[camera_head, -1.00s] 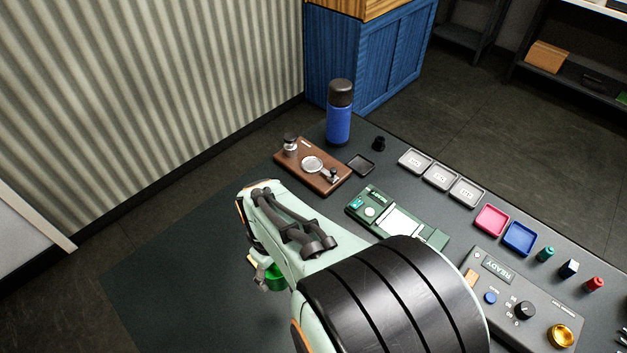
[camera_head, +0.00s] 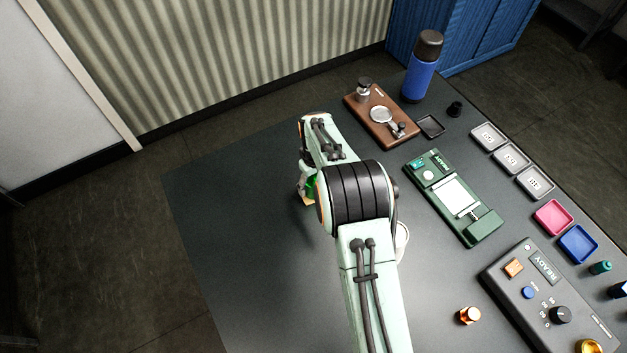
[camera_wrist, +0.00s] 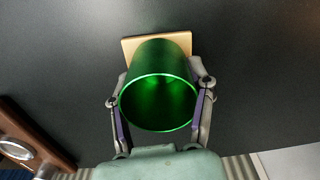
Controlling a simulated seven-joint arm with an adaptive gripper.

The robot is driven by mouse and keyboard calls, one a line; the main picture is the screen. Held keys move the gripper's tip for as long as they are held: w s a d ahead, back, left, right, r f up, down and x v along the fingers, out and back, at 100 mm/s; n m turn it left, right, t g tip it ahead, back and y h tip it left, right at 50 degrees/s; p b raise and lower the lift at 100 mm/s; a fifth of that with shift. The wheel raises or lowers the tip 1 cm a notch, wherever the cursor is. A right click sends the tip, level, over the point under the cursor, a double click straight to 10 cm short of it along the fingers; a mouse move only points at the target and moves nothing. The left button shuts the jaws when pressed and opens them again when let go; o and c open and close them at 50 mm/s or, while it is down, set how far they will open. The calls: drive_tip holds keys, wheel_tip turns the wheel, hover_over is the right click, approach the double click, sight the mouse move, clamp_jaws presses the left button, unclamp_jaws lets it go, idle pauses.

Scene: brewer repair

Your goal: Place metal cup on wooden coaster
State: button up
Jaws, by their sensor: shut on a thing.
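A green metal cup (camera_wrist: 160,100) is between the two fingers of my gripper (camera_wrist: 161,92), which is shut on it. Its open rim faces the wrist camera. A pale square wooden coaster (camera_wrist: 130,45) lies on the dark table behind the cup, mostly hidden by it. I cannot tell whether the cup's base touches the coaster. In the head view, the cup (camera_head: 311,188) shows only as a small green patch beside my arm, with a sliver of the coaster (camera_head: 308,201) under it.
A brown wooden tool board (camera_head: 362,115) and a blue bottle (camera_head: 419,72) stand beyond my gripper. A green scale (camera_head: 452,197) and a grey control box (camera_head: 545,295) are to the right. A white round thing (camera_head: 403,240) is partly hidden by my arm. The left tabletop is clear.

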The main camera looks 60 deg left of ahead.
drive_tip(key=shift+f, duration=0.1)
drive_tip(key=o, duration=1.2)
drive_tip(key=shift+c, duration=0.2)
wheel_tip(320, 180, up, 12)
drive_tip(key=shift+r, duration=0.2)
